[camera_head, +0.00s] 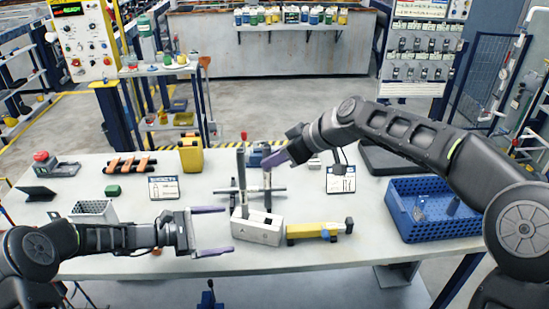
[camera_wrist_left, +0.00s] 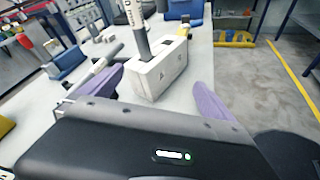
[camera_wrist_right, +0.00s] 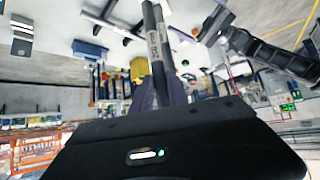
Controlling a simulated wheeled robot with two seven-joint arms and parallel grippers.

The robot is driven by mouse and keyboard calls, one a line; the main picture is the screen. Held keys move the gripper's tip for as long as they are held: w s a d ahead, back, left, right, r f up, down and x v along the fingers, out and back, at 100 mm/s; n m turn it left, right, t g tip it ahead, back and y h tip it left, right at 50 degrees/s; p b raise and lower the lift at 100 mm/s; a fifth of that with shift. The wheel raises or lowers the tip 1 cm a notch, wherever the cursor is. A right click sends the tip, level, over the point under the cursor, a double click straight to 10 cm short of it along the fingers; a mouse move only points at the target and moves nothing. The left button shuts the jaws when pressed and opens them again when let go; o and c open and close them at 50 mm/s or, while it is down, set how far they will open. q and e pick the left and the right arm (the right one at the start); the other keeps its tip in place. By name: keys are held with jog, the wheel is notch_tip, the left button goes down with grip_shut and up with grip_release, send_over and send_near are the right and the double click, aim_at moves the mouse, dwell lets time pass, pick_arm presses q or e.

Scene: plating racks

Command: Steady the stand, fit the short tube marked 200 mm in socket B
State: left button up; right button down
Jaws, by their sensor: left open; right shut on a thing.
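The stand, a pale block with sockets (camera_head: 257,231), sits near the table's front edge. A grey tube (camera_head: 241,182) rises upright at its left end. My right gripper (camera_head: 271,163) is shut on a grey tube (camera_head: 267,186), held nearly upright above the block; whether its lower end is inside a socket is unclear. Labels show on a tube in the right wrist view (camera_wrist_right: 153,42), too small to read. My left gripper (camera_head: 224,231) is open left of the block, fingers pointing at it. In the left wrist view the block (camera_wrist_left: 160,74) lies just beyond the fingertips, apparently untouched.
A yellow tool (camera_head: 315,230) lies right of the block. A blue crate (camera_head: 432,222) stands at the right. Small sign cards (camera_head: 341,180), a yellow container (camera_head: 190,156) and a white basket (camera_head: 94,211) stand around.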

aim_at(254, 229)
pick_arm(q)
jog(key=n, duration=0.1)
jog(key=f+n, duration=0.1)
jog(key=n, duration=0.2)
jog(key=shift+w+d+f+g, duration=0.1)
jog(key=shift+w+f+g, duration=0.15)
jog(key=shift+w+g, duration=0.05)
jog(key=shift+x, duration=5.05)
jog(key=shift+c, duration=0.3)
jog(key=shift+r, duration=0.1)
grip_shut()
jog(key=c, duration=0.5)
grip_release()
jog(key=shift+c, duration=0.2)
